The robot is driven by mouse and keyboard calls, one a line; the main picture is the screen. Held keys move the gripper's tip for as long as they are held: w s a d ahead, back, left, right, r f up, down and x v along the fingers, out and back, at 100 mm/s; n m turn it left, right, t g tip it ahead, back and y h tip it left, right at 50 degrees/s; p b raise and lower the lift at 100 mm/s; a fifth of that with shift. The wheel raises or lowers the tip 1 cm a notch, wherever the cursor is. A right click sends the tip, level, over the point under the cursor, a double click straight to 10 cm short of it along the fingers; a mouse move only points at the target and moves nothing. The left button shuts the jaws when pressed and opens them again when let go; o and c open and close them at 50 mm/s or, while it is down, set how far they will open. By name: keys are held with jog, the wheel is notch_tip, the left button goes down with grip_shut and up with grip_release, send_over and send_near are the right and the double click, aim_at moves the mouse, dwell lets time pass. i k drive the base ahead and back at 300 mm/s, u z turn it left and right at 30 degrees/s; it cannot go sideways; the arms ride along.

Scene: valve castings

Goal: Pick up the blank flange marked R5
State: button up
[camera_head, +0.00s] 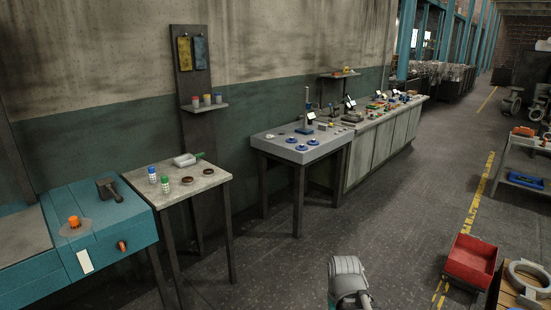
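No marking R5 can be read at this size, so I cannot tell which piece is the blank flange it names. Two dark brown rings, one at the front (187,180), lie on the lighter table (205,184) to the left. A large pale ring (514,279) lies at the lower right. A grey rounded link of my arm shows at the bottom centre; my gripper is not in view.
A teal bench (110,240) with an orange knob stands at left. A long cabinet (385,145) with small items runs along the wall. A red bin (472,262) and a shelf cart (525,165) stand at right. The floor (400,210) between is open.

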aim_at(291, 140)
jog(key=u, duration=0.3)
jog(key=i, duration=1)
jog(key=u, duration=0.3)
jog(key=i, duration=1.8)
jog(key=z, duration=0.65)
jog(key=i, duration=1.05)
jog(key=z, duration=0.3)
jog(key=k, duration=0.95)
jog(key=z, duration=0.05)
